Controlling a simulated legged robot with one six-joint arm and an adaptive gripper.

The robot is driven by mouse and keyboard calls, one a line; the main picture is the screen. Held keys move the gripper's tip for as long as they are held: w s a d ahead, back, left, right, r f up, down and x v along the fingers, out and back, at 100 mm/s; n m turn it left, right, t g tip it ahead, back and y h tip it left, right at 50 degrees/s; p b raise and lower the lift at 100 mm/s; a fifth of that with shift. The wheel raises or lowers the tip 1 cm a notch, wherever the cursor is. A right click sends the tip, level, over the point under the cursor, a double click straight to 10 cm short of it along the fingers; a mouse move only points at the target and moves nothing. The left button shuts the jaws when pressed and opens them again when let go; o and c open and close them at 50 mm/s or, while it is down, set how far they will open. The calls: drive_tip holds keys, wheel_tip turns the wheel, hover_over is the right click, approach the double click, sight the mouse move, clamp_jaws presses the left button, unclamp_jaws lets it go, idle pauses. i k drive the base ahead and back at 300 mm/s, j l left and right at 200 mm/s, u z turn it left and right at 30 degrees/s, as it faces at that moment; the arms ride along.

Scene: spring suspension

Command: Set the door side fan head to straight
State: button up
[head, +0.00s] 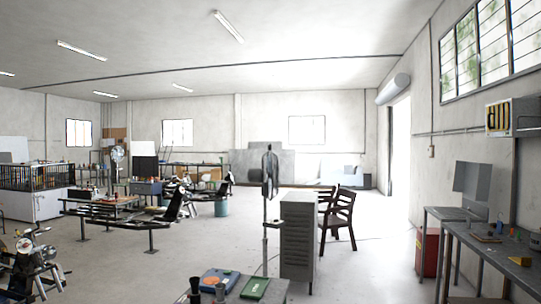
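A standing fan (269,174) on a thin pole is near the middle of the head view, the nearer of two fans to the bright doorway (400,150). Its dark round head shows narrow, nearly edge-on, so it faces mostly sideways to me. Its tilt is too small to tell for certain. A second fan (117,155) stands far back on the left, its round face showing more openly. My gripper is not in view.
A table (240,292) with a green case (255,288) and a blue case (218,279) is in front of the fan. A grey cabinet (299,240) and dark wooden chairs (339,215) stand right of it. Open floor (375,265) lies toward the right-hand desk (490,245).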

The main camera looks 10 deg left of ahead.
sight(255, 175)
drive_tip(key=i+z, duration=0.3)
drive_tip(key=i, duration=1.1)
drive_tip(key=i+u, duration=0.15)
drive_tip(key=i, duration=0.55)
drive_tip(key=i+l+u, duration=0.15)
drive_tip(key=i, duration=1.95)
drive_tip(key=i+u, duration=0.5)
drive_tip(key=i, duration=0.75)
